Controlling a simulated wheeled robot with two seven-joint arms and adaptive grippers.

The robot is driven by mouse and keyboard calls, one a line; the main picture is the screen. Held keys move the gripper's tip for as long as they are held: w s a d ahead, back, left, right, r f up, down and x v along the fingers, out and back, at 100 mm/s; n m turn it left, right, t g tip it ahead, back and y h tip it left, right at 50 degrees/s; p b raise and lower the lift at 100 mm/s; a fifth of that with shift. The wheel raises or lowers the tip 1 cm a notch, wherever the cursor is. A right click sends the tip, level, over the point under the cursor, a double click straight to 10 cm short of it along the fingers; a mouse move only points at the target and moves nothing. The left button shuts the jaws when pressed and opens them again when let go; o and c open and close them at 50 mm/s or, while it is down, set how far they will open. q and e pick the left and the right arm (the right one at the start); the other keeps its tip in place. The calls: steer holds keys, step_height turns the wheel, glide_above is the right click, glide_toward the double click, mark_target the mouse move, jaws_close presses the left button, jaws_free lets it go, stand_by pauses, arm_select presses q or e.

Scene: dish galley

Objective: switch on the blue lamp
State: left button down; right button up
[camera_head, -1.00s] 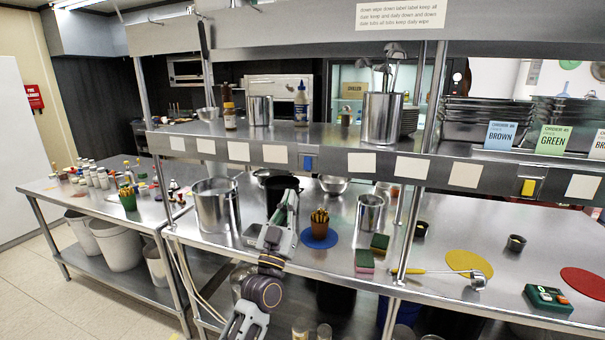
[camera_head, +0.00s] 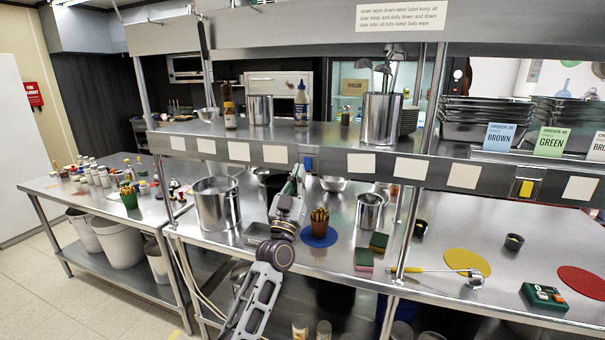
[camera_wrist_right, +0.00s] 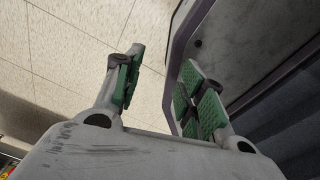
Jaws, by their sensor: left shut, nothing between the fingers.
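A small blue switch (camera_head: 308,163) sits on a dark plate on the front edge of the upper steel shelf, in the head view. My left gripper (camera_head: 299,172) is shut and empty, pointing up just below and left of the blue switch. I cannot tell whether its tips touch the switch or its plate. No blue lamp that I can make out shows. My right gripper (camera_wrist_right: 160,88) is open and empty in the right wrist view, above the tiled floor beside a panel edge.
A yellow switch (camera_head: 526,188) is on the same shelf edge at right. The shelf edge overhangs the counter.

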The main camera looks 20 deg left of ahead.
mark_target(306, 160)
arm_select(q)
steer(key=w, duration=0.3)
steer(key=shift+f, duration=0.2)
arm_select(e)
steer(key=shift+w+d+r, duration=0.1)
steer(key=shift+w+d, duration=0.3)
arm_select(q)
steer(key=shift+w+f+b, duration=0.15)
steer(key=shift+b, duration=0.25)
steer(key=shift+w+f+b, duration=0.1)
steer(key=shift+b, duration=0.35)
steer(key=shift+w+t+b, duration=0.1)
steer(key=shift+t+b, duration=0.2)
steer(key=shift+b, duration=0.15)
arm_select(e)
steer(key=shift+w+d+f, duration=0.2)
steer(key=shift+d+f, duration=0.35)
steer(key=shift+w+d+f, duration=0.15)
steer(key=shift+d+f, duration=0.35)
steer(key=shift+d, duration=0.05)
